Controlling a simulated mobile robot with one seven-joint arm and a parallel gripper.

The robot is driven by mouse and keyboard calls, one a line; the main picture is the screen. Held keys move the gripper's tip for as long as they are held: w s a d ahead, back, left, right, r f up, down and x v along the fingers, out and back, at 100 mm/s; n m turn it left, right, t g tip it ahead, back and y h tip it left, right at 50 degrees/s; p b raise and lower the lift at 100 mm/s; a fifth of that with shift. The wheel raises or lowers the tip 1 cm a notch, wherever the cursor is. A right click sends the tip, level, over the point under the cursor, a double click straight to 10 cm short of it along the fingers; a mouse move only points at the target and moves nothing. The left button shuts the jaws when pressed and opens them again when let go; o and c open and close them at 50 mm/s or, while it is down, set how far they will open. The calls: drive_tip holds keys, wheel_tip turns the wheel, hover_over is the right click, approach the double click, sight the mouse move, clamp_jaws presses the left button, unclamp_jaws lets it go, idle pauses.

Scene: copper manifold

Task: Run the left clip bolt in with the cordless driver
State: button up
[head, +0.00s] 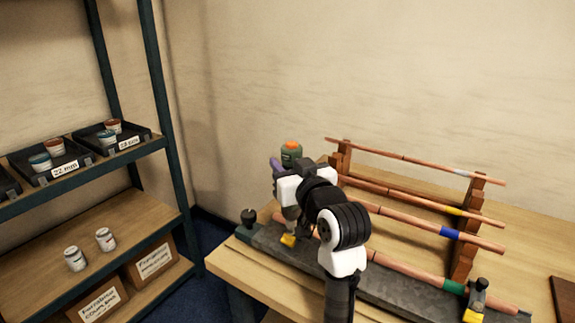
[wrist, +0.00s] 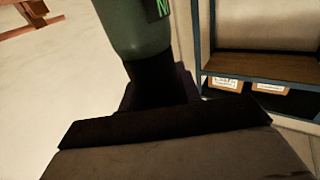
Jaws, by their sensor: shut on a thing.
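The cordless driver (head: 291,151) is green with an orange end and stands upright at the left end of the pipe rack. My gripper (head: 279,172) is shut on it, and my wrist hides much of its body. In the wrist view the green driver body (wrist: 136,28) rises from a dark grip held between my gripper's fingers (wrist: 160,92). The left clip (head: 288,240) shows as a yellow piece on the dark grey base, just below the driver. Its bolt is hidden, and I cannot tell whether the driver tip touches it.
Copper pipes (head: 405,204) with coloured bands run across wooden uprights (head: 466,235). The dark grey base (head: 400,293) lies on the wooden bench (head: 235,262), with another yellow clip (head: 474,316) at right. A black knob (head: 249,217) stands at its left end. Shelves (head: 130,215) stand left.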

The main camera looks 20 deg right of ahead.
sight(295, 148)
drive_tip(key=shift+s+r+p, duration=0.1)
drive_tip(key=shift+r+p, duration=1.7)
drive_tip(key=shift+r, duration=0.95)
drive_tip(key=shift+d+f, duration=0.1)
